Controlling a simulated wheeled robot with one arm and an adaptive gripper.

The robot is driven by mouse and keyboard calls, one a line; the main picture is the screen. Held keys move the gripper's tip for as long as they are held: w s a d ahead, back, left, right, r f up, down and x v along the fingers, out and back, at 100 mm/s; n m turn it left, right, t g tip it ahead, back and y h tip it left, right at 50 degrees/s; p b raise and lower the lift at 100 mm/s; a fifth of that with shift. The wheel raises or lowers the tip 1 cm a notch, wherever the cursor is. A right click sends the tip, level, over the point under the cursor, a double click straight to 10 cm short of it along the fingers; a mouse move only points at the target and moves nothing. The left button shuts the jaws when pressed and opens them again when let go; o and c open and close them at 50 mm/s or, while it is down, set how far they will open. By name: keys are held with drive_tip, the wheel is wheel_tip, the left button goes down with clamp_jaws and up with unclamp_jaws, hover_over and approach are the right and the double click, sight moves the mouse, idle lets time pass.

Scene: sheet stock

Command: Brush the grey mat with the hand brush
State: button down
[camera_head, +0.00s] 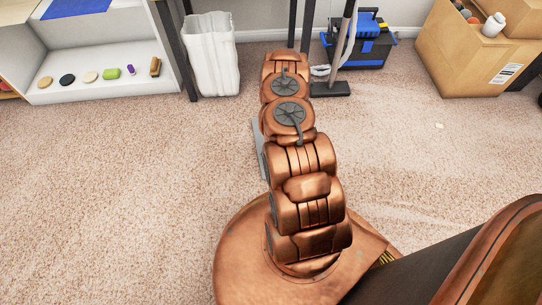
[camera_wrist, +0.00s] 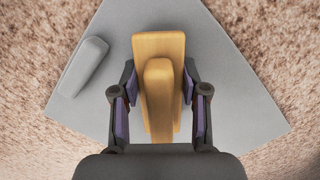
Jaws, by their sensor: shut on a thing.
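The hand brush (camera_wrist: 158,46) is wooden and yellow-brown, with a broad block and a narrower raised handle. My gripper (camera_wrist: 160,82) is shut on it, one finger on each side, in the wrist view. The grey mat (camera_wrist: 235,100) lies on the carpet below the brush. Whether the brush touches the mat cannot be told, and its bristles are hidden. In the head view only a thin strip of the grey mat (camera_head: 258,150) shows left of my arm. My arm hides the brush and gripper there.
A pale grey rounded block (camera_wrist: 84,67) lies at the mat's left edge in the wrist view. A shelf (camera_head: 110,83) with several small items, a white bin (camera_head: 213,60), a blue toolbox (camera_head: 362,47) and a cardboard box (camera_head: 470,60) stand at the back. Carpet on both sides is mostly clear.

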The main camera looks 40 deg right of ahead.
drive_tip(key=shift+s+d, duration=1.55)
drive_tip(key=shift+d, duration=0.1)
drive_tip(key=shift+w, duration=0.1)
drive_tip(key=shift+w+d+p, duration=0.3)
drive_tip(key=shift+w+d, duration=0.75)
drive_tip(key=shift+d, duration=0.3)
drive_tip(key=shift+s, duration=0.1)
drive_tip(key=shift+s+d, duration=0.6)
drive_tip(key=shift+s, duration=0.45)
drive_tip(key=shift+s+d, duration=0.65)
drive_tip(key=shift+s, duration=0.4)
drive_tip(key=shift+s+d, duration=0.6)
drive_tip(key=shift+s, duration=0.45)
